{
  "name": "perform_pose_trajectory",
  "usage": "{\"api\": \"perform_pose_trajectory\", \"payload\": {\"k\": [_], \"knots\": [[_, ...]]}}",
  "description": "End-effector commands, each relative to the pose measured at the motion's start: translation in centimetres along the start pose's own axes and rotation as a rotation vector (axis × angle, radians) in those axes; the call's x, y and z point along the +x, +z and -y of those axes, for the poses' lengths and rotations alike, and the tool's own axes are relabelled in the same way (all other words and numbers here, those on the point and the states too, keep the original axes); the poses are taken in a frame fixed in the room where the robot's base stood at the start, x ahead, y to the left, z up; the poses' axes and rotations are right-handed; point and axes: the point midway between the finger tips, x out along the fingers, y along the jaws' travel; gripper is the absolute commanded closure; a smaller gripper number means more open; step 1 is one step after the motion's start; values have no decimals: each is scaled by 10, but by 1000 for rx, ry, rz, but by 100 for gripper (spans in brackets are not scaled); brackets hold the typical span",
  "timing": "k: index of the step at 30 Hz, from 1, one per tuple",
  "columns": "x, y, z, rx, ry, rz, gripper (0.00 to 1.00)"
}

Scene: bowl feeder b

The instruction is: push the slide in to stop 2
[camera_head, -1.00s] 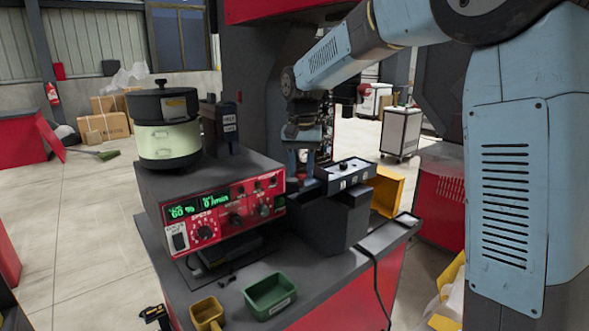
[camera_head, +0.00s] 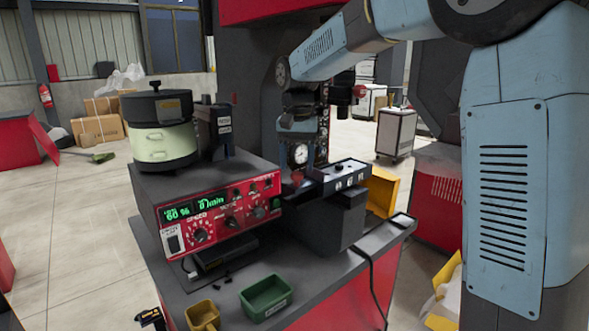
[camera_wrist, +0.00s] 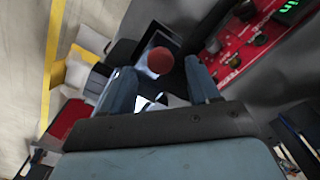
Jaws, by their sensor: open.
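The slide unit (camera_head: 337,178) is a dark block with a black top and small white markings on its near side. It stands on the bench right of the red control panel. The slide's red knob (camera_head: 297,177) sticks out at its left end. It also shows in the wrist view (camera_wrist: 160,60), round, between and beyond my fingertips. My gripper (camera_head: 298,130) is above the knob, apart from it, pointing down. In the wrist view my gripper (camera_wrist: 161,85) is open with nothing between its fingers. I cannot read which stop the slide is at.
The control box with its red panel (camera_head: 222,213) is close on the left, carrying a cream and black bowl feeder (camera_head: 160,140). A green bin (camera_head: 266,297) and a yellow bin (camera_head: 202,316) are at the front. A yellow container (camera_head: 382,194) is at the right.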

Motion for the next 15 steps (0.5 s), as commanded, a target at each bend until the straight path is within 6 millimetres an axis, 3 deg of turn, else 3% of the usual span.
{"api": "perform_pose_trajectory", "payload": {"k": [7, 15], "knots": [[-36, 0, 0, 0, -1, -2, 39], [-49, 0, 0, 0, 0, 0, 39]]}}
